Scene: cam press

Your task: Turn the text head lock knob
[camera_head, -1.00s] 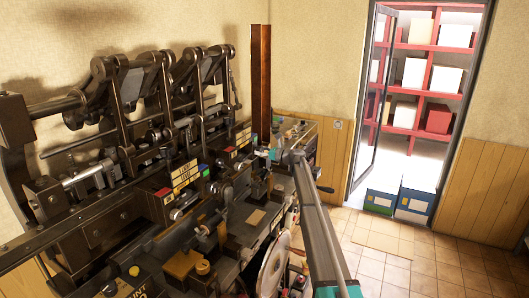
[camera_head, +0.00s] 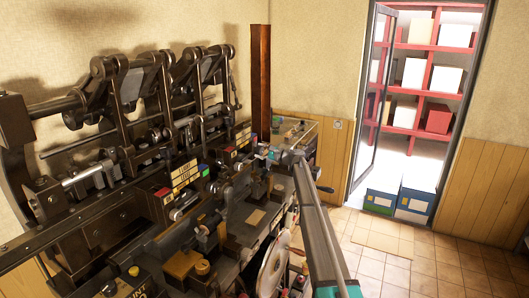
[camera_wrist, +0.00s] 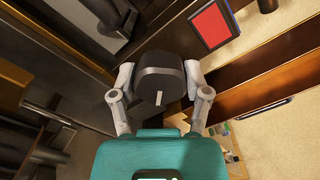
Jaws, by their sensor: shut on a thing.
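A dark round knob (camera_wrist: 161,78) with a short white line on its face sits in the middle of the wrist view. I take it to be the text head lock knob; its label is not visible. My gripper (camera_wrist: 160,88) has one finger on each side of it and is shut on it. The white line points nearly straight up and down in the picture. In the head view my grey arm (camera_head: 318,225) reaches toward the far end of the dark press (camera_head: 105,225). The gripper and knob are too small there to make out clearly.
A red panel in a dark frame (camera_wrist: 210,24) is just above right of the knob in the wrist view. Dark machine parts are close on the left. In the head view, tiled floor (camera_head: 400,255) is open right of the press, before a doorway with red shelves (camera_head: 432,48).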

